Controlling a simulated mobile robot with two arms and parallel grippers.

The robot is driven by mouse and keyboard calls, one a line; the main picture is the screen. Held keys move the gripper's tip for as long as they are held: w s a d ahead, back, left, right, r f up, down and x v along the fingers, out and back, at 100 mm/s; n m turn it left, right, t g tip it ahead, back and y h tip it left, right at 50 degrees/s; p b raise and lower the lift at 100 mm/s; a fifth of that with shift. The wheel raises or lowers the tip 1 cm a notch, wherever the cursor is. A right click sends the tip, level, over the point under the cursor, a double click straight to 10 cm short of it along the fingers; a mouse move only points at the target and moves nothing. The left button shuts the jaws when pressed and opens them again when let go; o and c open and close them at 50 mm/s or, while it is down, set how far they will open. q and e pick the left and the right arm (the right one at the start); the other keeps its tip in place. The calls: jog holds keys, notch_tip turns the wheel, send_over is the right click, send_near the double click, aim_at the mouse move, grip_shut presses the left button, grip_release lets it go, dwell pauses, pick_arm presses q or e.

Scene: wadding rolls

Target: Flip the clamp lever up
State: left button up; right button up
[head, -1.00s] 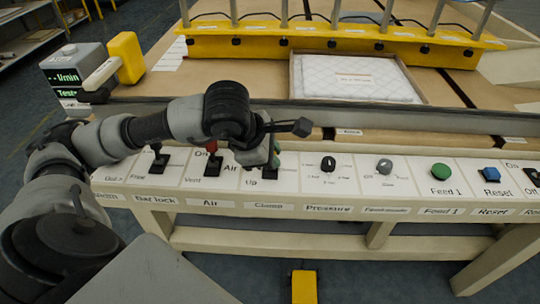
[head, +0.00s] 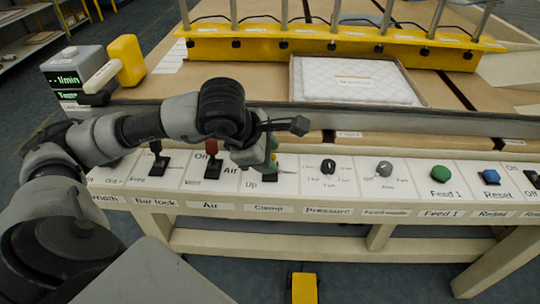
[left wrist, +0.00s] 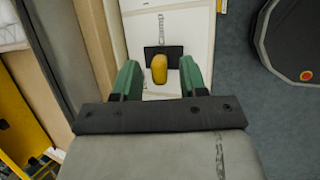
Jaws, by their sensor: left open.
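The clamp lever has a yellow handle (left wrist: 159,68) on a black base plate in the left wrist view. My left gripper (head: 272,156) is over the clamp position on the panel. In the left wrist view its two green fingers (left wrist: 159,76) are open, one on each side of the yellow handle, with gaps showing. I cannot tell the lever's exact tilt.
The red Air lever (head: 211,148) and black Bar lock lever (head: 155,147) stand left of the clamp. The Pressure knob (head: 328,167), a grey knob (head: 384,169), the green Feed 1 button (head: 440,173) and the blue Reset button (head: 490,176) are to the right.

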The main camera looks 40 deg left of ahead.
pick_arm(q)
jog(key=v, duration=0.9)
jog(key=shift+r+p, duration=0.2)
jog(key=shift+p, duration=0.15)
pick_arm(e)
jog(key=shift+s+d+f, duration=0.1)
jog(key=shift+s+f, duration=0.25)
jog(key=shift+f, duration=0.25)
jog(key=shift+s+f, duration=0.35)
jog(key=shift+f, duration=0.25)
pick_arm(q)
jog(key=shift+s, duration=0.1)
